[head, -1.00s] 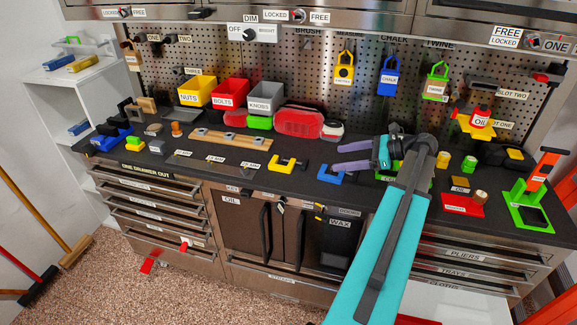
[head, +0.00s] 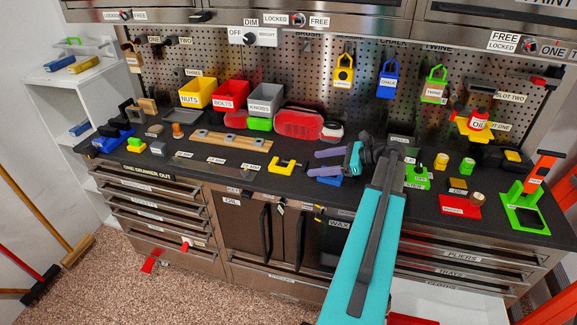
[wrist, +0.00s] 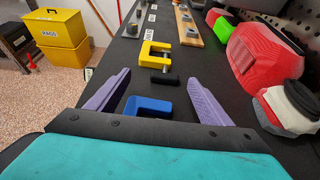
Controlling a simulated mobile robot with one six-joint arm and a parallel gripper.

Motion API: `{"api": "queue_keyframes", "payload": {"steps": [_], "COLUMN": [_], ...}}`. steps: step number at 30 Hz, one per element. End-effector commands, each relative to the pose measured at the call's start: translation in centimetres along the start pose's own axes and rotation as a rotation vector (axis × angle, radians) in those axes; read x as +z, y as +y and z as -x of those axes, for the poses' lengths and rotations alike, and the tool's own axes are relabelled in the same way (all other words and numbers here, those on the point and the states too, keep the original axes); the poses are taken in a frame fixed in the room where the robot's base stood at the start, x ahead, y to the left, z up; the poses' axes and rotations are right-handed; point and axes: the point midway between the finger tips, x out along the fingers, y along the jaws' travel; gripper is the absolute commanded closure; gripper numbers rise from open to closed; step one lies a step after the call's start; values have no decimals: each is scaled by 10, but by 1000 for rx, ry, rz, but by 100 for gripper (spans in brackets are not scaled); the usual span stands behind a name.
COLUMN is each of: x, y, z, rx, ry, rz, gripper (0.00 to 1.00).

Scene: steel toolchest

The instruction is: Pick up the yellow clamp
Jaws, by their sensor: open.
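The yellow clamp (head: 287,165) lies on the dark worktop, left of my gripper in the head view. My gripper (head: 322,162) is open, with purple fingers pointing left toward the clamp. In the wrist view my gripper (wrist: 155,95) has its fingers wide apart, with nothing held between them. A blue clamp (wrist: 150,107) lies between and below the fingers, nearer than the yellow one; the blue clamp (head: 328,180) is partly hidden in the head view.
A wooden strip (head: 225,141) lies to the left. Red, yellow and grey bins (head: 230,94) stand behind. The worktop's front edge is close to the clamps.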

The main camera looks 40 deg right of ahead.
Motion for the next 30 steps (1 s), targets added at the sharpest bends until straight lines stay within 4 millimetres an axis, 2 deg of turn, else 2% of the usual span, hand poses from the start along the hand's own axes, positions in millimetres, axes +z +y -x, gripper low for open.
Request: {"api": "queue_keyframes", "payload": {"steps": [11,24,30], "x": [0,-1,-2], "y": [-1,-6,-6], "z": [-2,-44,-51], "rx": [0,0,-2], "ry": [0,0,0], "rz": [0,-1,0], "gripper": [27,27,27]}}
